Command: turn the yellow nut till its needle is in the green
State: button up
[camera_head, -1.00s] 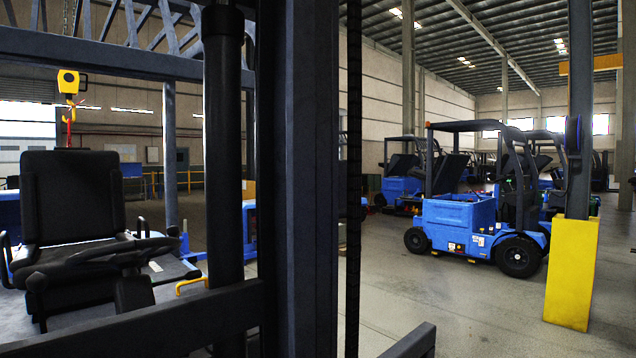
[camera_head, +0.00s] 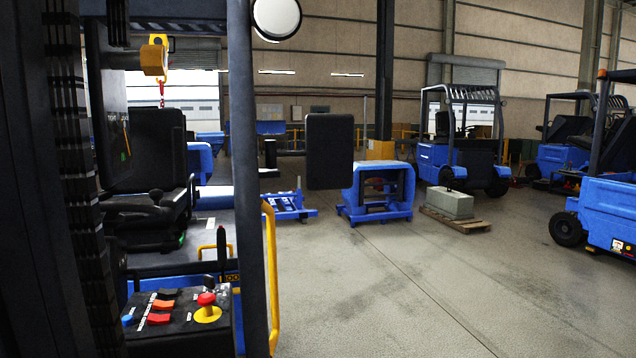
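I see no yellow nut, needle or green zone in the head view. My gripper does not show. A yellow hook block (camera_head: 154,58) with a red chain hangs at the upper left. A control box (camera_head: 178,322) at the lower left carries a red knob on a yellow base (camera_head: 207,306) and several coloured levers. A black seat (camera_head: 145,160) stands behind it.
Dark upright posts (camera_head: 245,180) and a yellow handrail (camera_head: 271,270) stand close on the left. A blue chassis (camera_head: 378,192), a grey block on a pallet (camera_head: 448,203) and blue forklifts (camera_head: 465,150) stand farther back. The concrete floor (camera_head: 400,290) is open at centre right.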

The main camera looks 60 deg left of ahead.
aim_at(152, 60)
jog(key=i+u, duration=0.15)
jog(key=u, duration=0.3)
jog(key=i+u, duration=0.1)
jog(key=u, duration=0.35)
jog(key=i+l+u, duration=0.1)
jog(key=u, duration=0.35)
jog(key=i+l+u, duration=0.1)
jog(key=u, duration=0.4)
jog(key=l+u, duration=0.2)
jog(key=u, duration=0.25)
jog(key=i, duration=0.05)
